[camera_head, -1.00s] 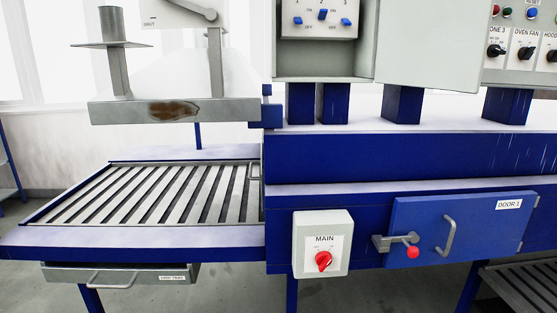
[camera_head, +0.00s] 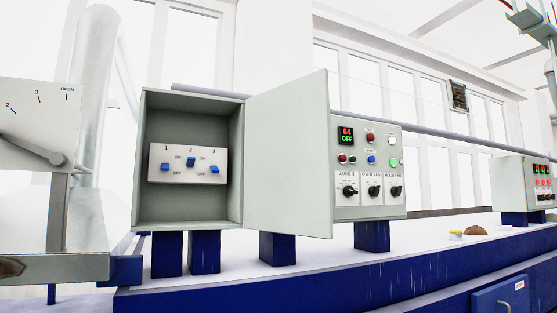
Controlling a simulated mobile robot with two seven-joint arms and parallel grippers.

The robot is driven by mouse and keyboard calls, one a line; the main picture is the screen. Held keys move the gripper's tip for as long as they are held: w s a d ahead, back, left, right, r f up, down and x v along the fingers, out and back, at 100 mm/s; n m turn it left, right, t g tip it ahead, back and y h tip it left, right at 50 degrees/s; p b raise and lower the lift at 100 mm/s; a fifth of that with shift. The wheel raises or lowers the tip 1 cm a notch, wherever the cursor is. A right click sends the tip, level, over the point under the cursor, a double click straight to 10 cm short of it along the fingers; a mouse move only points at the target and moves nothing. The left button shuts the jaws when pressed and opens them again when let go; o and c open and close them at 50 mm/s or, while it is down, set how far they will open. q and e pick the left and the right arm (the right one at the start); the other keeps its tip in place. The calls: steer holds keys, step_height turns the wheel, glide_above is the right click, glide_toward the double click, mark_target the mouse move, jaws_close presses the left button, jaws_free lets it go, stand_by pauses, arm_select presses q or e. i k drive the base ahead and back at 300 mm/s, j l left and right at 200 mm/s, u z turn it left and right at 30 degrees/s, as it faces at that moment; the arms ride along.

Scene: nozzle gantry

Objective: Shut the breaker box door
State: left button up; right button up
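The breaker box (camera_head: 190,108) stands left of the middle on blue posts, its front open. Its grey door (camera_head: 288,155) stands swung out to the right, hinged at the box's right side and partly covering the panel behind it. Inside the box is a white plate (camera_head: 160,171) with three blue switches numbered 1 to 3. Switch 2 sits higher than switches 1 and 3. Neither of my grippers shows in the head view.
A control panel (camera_head: 378,152) with knobs and a display reading 64 OFF stands right of the door. A lever plate (camera_head: 28,120) is at the far left. A second panel (camera_head: 510,185), a brown lump (camera_head: 473,231) and a yellow item (camera_head: 456,233) are farther right. A blue frame (camera_head: 300,285) runs below.

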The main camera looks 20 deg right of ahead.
mark_target(288, 183)
steer(key=i+l+u, duration=0.3)
steer(key=l, duration=0.55)
steer(key=l+u, duration=0.25)
steer(key=l, duration=0.6)
steer(key=i+l+u, duration=0.1)
steer(key=l+u, duration=0.2)
steer(key=l, duration=0.6)
steer(key=k+l, duration=0.1)
steer(key=l, duration=0.15)
steer(key=k+l+u, duration=0.15)
steer(key=k, duration=0.15)
